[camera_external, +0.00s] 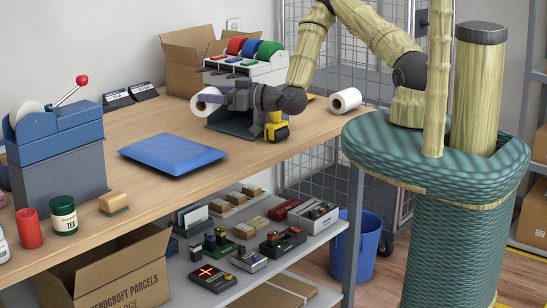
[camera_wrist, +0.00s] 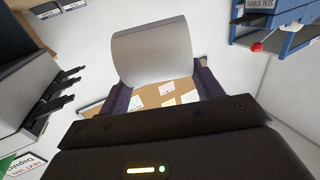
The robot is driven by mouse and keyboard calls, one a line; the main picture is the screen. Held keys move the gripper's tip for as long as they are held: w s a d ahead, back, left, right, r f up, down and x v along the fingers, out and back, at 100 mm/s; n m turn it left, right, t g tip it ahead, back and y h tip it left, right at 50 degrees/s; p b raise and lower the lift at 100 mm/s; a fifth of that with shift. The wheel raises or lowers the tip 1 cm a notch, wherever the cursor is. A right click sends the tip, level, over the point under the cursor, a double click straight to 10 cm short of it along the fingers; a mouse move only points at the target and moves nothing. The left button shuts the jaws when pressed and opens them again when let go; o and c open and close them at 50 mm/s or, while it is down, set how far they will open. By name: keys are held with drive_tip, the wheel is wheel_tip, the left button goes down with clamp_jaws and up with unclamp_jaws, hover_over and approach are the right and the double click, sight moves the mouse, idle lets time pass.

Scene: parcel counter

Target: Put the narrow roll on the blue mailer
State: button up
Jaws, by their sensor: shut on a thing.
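My gripper (camera_external: 222,97) is shut on a white roll (camera_external: 205,103), which has a purplish core, and holds it above the counter. In the wrist view the roll (camera_wrist: 152,52) sits between the two dark fingers (camera_wrist: 160,85). A second white roll (camera_external: 346,99) lies at the counter's right end. I cannot tell for sure which roll is narrower. The blue mailer (camera_external: 172,153) lies flat and bare on the counter, nearer the front and left of my gripper. I cannot make out the mailer in the wrist view.
A tape dispenser (camera_external: 243,70) with coloured rolls and a cardboard box (camera_external: 188,60) stand behind my gripper. A yellow tool (camera_external: 277,131) is below my wrist. A blue press (camera_external: 56,140) with a red knob stands left. The counter (camera_external: 145,122) around the mailer is clear.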

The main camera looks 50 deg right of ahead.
drive_tip(key=shift+f+p, duration=0.5)
drive_tip(key=shift+f, duration=2.25)
drive_tip(key=shift+f+p, duration=0.4)
drive_tip(key=shift+f, duration=1.7)
drive_tip(key=shift+f, duration=0.2)
drive_tip(key=o, duration=1.1)
drive_tip(key=shift+c, duration=0.2)
drive_tip(key=shift+r, duration=0.1)
